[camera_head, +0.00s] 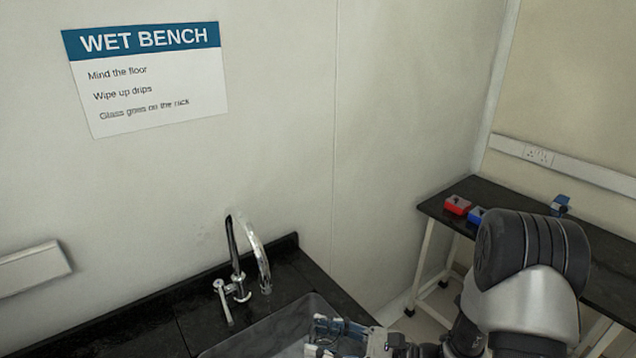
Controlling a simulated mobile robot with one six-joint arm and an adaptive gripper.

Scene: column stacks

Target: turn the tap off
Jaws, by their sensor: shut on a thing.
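The chrome tap (236,270) stands at the back edge of the sink (262,334), near the wall. Its tall gooseneck spout arches over and comes down on the right. A lever handle (224,301) sits at the left of its base and slants down towards the front. I cannot tell whether water runs from the spout. My gripper (318,338) is over the sink at the bottom of the view, to the right of and nearer than the tap, apart from the lever. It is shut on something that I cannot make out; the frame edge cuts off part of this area.
A black worktop (130,335) runs along the wall left of the sink. A side bench (480,192) at the right carries a red bin (457,206) and a blue bin (477,215). My arm covers part of that bench. The wall behind the tap has a sign (145,75).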

